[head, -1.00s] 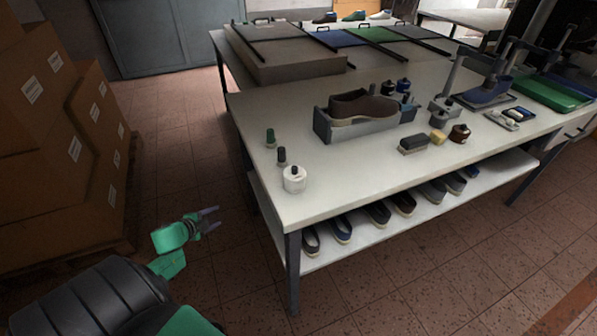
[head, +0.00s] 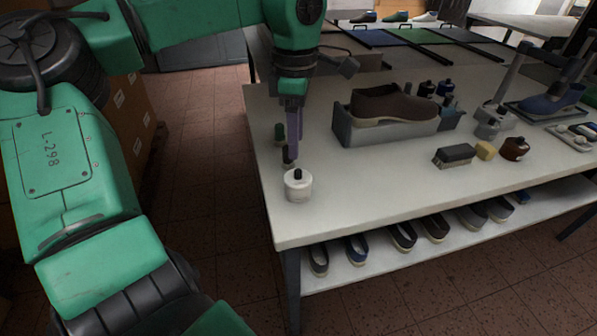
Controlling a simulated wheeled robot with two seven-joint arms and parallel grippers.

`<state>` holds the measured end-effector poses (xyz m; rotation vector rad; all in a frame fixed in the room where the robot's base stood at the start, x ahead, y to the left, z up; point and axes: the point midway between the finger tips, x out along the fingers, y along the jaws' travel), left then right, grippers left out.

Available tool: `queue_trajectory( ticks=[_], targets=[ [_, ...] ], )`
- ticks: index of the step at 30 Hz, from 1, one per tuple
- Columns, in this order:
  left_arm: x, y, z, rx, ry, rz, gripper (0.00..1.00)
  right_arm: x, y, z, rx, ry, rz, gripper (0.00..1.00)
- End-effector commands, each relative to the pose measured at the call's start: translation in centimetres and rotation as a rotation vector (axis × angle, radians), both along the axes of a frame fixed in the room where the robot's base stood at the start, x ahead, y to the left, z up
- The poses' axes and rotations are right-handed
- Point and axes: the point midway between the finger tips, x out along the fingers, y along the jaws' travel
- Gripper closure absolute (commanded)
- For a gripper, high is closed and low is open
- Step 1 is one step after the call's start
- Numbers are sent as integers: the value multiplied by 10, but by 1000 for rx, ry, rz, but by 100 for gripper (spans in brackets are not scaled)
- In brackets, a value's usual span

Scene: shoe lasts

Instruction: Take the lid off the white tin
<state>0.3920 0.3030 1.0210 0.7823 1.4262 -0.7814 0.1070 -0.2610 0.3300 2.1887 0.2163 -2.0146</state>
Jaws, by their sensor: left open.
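The white tin (head: 298,188) stands upright near the left front corner of the table. Its lid (head: 298,175) with a black knob is on top of it. My left gripper (head: 293,150) points down just above and behind the tin, apart from the lid as far as I can tell. It is open and empty, seen nearly edge-on. It partly hides a dark small bottle (head: 288,156) behind the tin. My right gripper is not in view.
A grey tray (head: 391,129) with a brown shoe (head: 392,104) is at the middle. A brush (head: 455,156), a yellow block (head: 486,150) and a brown jar (head: 514,149) lie right. The front of the table (head: 370,190) is clear.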

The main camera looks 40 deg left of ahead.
Motion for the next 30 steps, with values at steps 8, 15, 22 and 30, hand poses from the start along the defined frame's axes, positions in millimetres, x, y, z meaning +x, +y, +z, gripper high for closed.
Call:
queue_trajectory(
  ticks=[8, 15, 22, 30],
  targets=[
    [0, -2, -42, -4, 3, 2, 43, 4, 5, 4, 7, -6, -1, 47],
    [1, -2, -76, -3, -1, 5, 43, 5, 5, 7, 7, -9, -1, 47],
    [1, -2, -76, -3, -2, 6, 70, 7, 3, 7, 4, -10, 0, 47],
    [1, -2, -75, -3, -3, 6, 100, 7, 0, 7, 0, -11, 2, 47]
  ],
)
